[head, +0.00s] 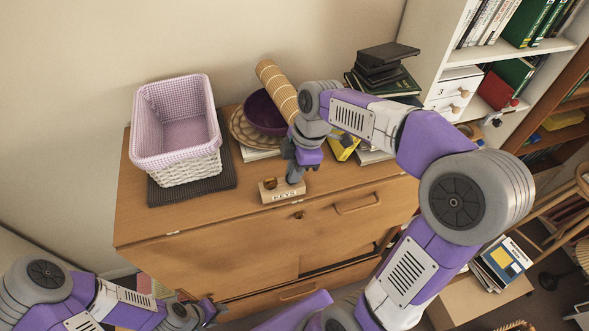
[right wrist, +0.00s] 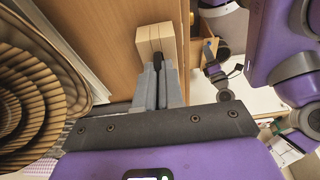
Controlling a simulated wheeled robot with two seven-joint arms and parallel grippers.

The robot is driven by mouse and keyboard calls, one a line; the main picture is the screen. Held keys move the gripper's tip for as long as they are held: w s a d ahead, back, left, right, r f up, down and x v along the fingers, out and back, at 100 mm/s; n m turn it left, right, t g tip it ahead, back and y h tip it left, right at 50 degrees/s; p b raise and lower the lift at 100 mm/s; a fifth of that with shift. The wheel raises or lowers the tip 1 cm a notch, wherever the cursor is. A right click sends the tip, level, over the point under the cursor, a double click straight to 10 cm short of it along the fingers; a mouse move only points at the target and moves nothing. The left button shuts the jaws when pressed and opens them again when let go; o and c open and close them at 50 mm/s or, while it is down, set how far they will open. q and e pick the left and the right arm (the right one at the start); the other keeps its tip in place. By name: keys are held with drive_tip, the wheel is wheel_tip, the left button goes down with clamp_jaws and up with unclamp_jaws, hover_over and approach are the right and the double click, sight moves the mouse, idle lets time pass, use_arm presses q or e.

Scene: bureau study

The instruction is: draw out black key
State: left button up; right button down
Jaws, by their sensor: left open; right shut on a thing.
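A small wooden block marked KEYS (head: 282,194) stands at the front edge of the bureau top; it also shows in the right wrist view (right wrist: 155,36). My right gripper (head: 295,178) points down at the right part of this block. In the right wrist view its fingers (right wrist: 158,72) are shut on the black key (right wrist: 157,60), whose dark head shows between them. The key's lower end is hidden, so I cannot tell how deep it sits in the block. My left gripper (head: 212,312) is open and empty, low in front of the bureau.
The wooden bureau (head: 210,215) has a lock plate (head: 298,215) just below the block. A pink-lined basket (head: 178,130) stands on the left of the top. A purple bowl (head: 262,112), a woven roll (head: 277,88) and stacked books (head: 385,78) stand behind my right arm.

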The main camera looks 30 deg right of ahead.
drive_tip(key=shift+r+p, duration=2.4)
drive_tip(key=shift+r, duration=0.65)
